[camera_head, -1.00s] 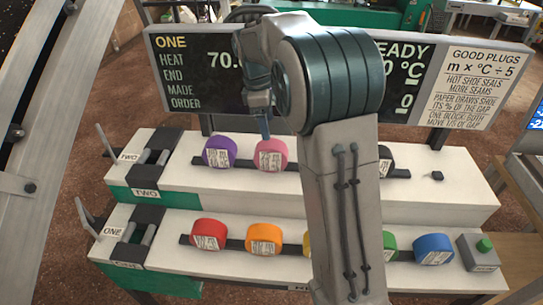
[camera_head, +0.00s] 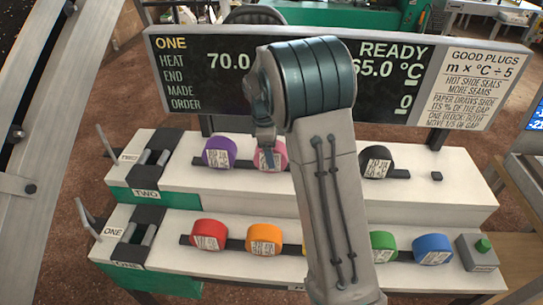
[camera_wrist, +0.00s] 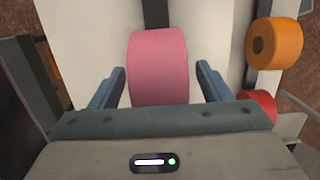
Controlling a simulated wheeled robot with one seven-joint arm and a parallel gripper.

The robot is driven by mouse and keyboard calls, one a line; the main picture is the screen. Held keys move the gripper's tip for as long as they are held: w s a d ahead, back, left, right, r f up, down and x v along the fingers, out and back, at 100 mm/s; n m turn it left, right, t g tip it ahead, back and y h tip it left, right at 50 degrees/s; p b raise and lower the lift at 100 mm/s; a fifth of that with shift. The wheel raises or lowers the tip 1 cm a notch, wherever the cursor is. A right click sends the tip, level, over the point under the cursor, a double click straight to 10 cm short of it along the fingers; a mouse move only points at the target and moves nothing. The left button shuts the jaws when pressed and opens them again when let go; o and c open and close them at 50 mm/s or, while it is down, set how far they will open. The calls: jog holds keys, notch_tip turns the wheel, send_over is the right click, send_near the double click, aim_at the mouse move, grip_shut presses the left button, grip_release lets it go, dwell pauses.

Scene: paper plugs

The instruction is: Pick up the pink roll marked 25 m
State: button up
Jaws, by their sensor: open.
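The pink roll (camera_head: 268,157) sits on the dark rail of the upper white shelf (camera_head: 330,190), just right of the purple roll. Its label is partly hidden by my gripper in the head view and too small to read. My gripper (camera_head: 267,158) is at the roll. In the wrist view the pink roll (camera_wrist: 158,68) lies between the two blue fingers of my gripper (camera_wrist: 162,84), with a gap on each side. The gripper is open and not closed on the roll.
A purple roll (camera_head: 219,152) is close on the left, a black roll (camera_head: 376,162) on the right. Red (camera_head: 209,235), orange (camera_head: 264,239), green (camera_head: 383,246) and blue (camera_head: 433,249) rolls sit on the lower shelf. A display board (camera_head: 200,70) stands behind.

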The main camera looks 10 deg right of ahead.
jog(key=c, duration=1.1)
jog(key=shift+r, duration=0.1)
